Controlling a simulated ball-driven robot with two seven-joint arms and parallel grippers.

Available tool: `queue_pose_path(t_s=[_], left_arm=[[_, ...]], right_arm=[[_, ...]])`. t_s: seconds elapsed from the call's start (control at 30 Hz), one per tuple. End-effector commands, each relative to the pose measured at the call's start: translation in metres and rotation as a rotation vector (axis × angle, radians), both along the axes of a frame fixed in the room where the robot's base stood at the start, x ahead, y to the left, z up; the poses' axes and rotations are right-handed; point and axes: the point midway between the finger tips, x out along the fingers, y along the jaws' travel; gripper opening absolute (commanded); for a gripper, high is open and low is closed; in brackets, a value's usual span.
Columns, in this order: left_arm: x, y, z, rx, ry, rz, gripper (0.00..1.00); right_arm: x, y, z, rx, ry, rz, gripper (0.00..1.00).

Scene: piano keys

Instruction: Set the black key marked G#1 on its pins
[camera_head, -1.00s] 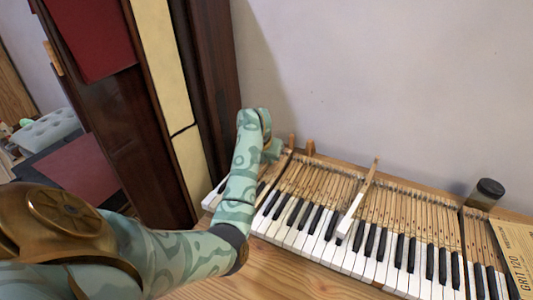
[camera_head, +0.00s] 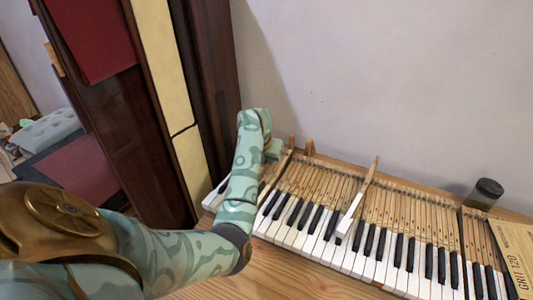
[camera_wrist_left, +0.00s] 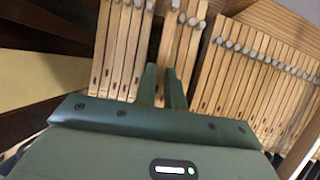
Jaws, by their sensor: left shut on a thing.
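My left gripper (camera_wrist_left: 164,88) is shut on a wooden key stick (camera_wrist_left: 159,99) in the left wrist view, with a little of the wood showing between the two fingers. I take it to be the G#1 key; its mark and black top are not visible. In the head view my left gripper (camera_head: 272,152) is over the bass end of the keyboard (camera_head: 345,232), and my arm partly hides it. Pale key sticks stand close on both sides of the fingers. I cannot tell whether the held key touches its pins. My right gripper is not in view.
A loose white key (camera_head: 354,208) lies raised across the row at mid-keyboard. A dark jar (camera_head: 485,193) and a GRIT 120 sandpaper sheet (camera_head: 516,256) are at the right. A dark wooden cabinet (camera_head: 212,80) stands close behind my left arm. Bare wooden bench lies in front.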

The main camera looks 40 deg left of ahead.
Motion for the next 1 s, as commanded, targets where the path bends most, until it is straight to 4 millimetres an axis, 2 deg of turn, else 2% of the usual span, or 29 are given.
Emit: queue_pose_path(t_s=[1.0], left_arm=[[-0.0003,0.0003,-0.0075,-0.001,0.001,0.001,0.00]], right_arm=[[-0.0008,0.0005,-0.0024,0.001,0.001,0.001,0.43]])
